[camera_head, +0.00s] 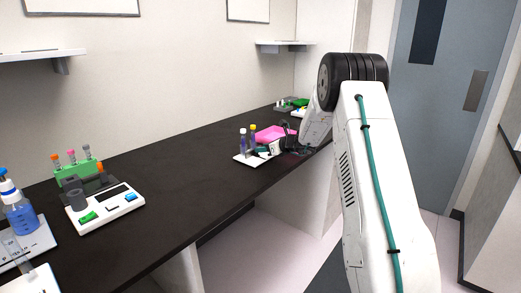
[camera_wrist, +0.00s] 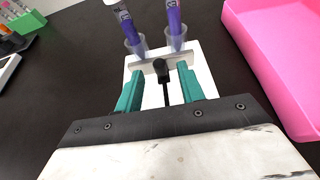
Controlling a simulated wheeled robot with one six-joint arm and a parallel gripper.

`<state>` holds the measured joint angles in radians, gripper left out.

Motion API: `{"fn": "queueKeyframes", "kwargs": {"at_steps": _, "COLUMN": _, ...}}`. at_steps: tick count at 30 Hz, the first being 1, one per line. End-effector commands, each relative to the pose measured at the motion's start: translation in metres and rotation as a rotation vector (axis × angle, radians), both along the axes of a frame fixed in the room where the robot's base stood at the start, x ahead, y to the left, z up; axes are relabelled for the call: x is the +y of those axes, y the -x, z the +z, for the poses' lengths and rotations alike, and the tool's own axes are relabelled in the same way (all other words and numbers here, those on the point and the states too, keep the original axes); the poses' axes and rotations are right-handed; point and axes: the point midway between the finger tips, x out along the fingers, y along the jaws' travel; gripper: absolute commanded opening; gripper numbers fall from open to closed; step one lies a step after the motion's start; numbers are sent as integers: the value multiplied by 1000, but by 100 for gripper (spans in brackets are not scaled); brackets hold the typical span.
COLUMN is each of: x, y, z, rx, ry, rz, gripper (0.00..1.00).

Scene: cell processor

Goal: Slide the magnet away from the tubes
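Two tubes with purple contents (camera_wrist: 128,28) (camera_wrist: 177,25) stand side by side in clear holders on a white base (camera_wrist: 206,78). In the head view, the tubes (camera_head: 243,143) stand on the white base (camera_head: 242,160) near the counter's front edge. The magnet appears to be the grey metal bar (camera_wrist: 146,64) just in front of the holders, with a black knob (camera_wrist: 161,72) and thin dark rod. My gripper (camera_wrist: 162,82) has its teal fingers apart, one on each side of the knob and rod, with visible gaps. The magnet is hard to make out in the head view.
A pink tray (camera_wrist: 262,55) lies close to the right of the base. A green rack (camera_wrist: 22,22) and other items are at the upper left in the wrist view. A white device (camera_head: 120,208) and blue bottle (camera_head: 20,215) stand farther left on the black counter (camera_head: 190,195).

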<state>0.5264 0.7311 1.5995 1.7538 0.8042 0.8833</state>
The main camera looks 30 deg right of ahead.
Motion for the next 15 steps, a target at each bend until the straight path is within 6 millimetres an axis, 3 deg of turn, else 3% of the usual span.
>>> {"fn": "queueKeyframes", "kwargs": {"at_steps": 6, "x": 7, "y": -19, "z": -8, "rx": -1, "ry": 1, "rz": 2, "gripper": 39}}
{"fn": "queueKeyframes", "kwargs": {"at_steps": 15, "x": 8, "y": -21, "z": -9, "rx": -1, "ry": 1, "rz": 2, "gripper": 39}}
